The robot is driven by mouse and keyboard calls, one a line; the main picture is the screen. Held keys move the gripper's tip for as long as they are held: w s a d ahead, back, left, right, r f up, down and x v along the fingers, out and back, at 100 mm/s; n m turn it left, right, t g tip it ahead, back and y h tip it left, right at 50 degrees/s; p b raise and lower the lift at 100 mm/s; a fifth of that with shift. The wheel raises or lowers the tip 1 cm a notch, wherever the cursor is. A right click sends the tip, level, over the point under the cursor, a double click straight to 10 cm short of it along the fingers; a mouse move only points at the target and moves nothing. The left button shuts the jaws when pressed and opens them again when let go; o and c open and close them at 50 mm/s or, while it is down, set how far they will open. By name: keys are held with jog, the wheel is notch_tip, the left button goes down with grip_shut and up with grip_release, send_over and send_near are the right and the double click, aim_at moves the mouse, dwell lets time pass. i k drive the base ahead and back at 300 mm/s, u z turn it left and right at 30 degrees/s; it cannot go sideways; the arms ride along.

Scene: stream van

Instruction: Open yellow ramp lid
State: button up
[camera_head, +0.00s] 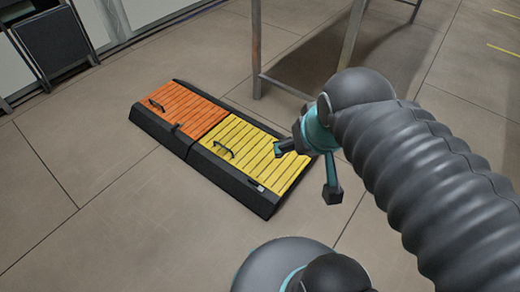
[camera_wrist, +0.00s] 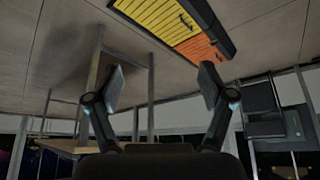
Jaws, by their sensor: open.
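The yellow ramp lid (camera_head: 256,159) is a slatted panel in the right half of a low black ramp on the floor. It lies flat and closed, with a dark handle (camera_head: 223,150) near its left edge. In the wrist view the yellow lid (camera_wrist: 160,18) shows at the top, with its handle (camera_wrist: 186,20). My gripper (camera_head: 306,172) is open and empty. In the head view it appears over the lid's right end, apart from the handle, and hides part of the slats. The fingers also show wide apart in the wrist view (camera_wrist: 162,87).
An orange slatted lid (camera_head: 188,108) with its own handle (camera_head: 156,105) adjoins the yellow one, also flat. A metal table frame (camera_head: 257,50) stands behind the ramp. A dark folded chair (camera_head: 52,42) is at the back left. The floor in front is clear.

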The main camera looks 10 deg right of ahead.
aim_at(249, 150)
jog(key=z, duration=0.55)
jog(key=k, duration=1.25)
jog(key=u, duration=0.15)
jog(key=i, duration=0.6)
jog(key=u, duration=0.45)
jog(key=i, duration=1.15)
jog(key=z, duration=0.7)
